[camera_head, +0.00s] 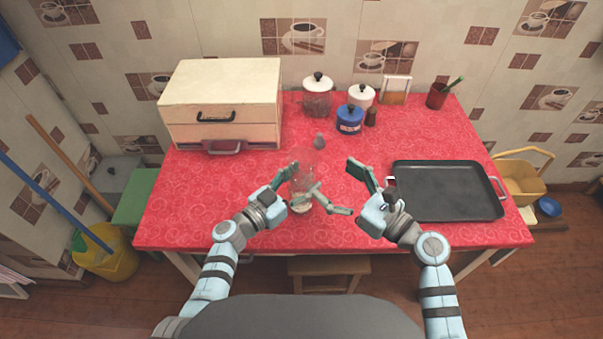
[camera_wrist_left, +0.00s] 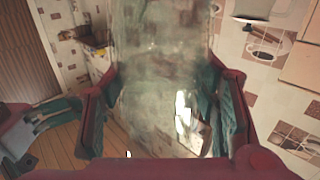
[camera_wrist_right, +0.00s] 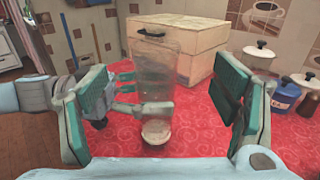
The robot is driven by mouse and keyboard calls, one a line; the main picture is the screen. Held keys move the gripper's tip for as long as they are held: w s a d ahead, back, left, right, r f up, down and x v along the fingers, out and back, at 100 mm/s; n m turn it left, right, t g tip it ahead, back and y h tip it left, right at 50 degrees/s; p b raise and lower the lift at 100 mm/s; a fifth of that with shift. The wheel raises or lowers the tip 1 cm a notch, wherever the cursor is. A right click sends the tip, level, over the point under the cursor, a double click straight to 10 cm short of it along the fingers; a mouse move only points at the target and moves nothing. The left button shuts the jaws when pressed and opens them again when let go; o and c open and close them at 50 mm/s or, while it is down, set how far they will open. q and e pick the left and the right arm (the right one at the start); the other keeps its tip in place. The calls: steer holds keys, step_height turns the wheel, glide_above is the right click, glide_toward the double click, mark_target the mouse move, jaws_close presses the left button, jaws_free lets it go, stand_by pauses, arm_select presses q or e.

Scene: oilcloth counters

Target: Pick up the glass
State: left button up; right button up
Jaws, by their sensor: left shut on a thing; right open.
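The glass (camera_head: 304,163) is tall and clear, upright over the red table in the head view. My left gripper (camera_head: 303,194) has its fingers around the glass's lower part and is shut on it. In the left wrist view the glass (camera_wrist_left: 160,75) fills the space between the left fingers (camera_wrist_left: 160,110). In the right wrist view the glass (camera_wrist_right: 153,75) shows whole, with its pale round base near the red cloth; I cannot tell whether it touches. My right gripper (camera_head: 368,182) is open and empty, to the right of the glass and apart from it.
A black tray (camera_head: 445,190) lies on the red table (camera_head: 200,215) at the right. A cream bread box (camera_head: 220,95) stands at the back left. Several jars, including a blue one (camera_head: 349,120), stand at the back middle.

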mark_target(293, 151)
arm_select(q)
steer(key=shift+w, duration=0.15)
arm_select(e)
steer(key=x, duration=1)
steer(key=shift+a+f, duration=0.25)
steer(key=shift+a, duration=0.05)
steer(key=c, duration=1.8)
steer(key=shift+r, duration=0.2)
steer(key=shift+c, duration=0.2)
step_height(293, 151, up, 7)
arm_select(q)
steer(key=o, duration=1.4)
arm_select(e)
steer(key=v, duration=1.8)
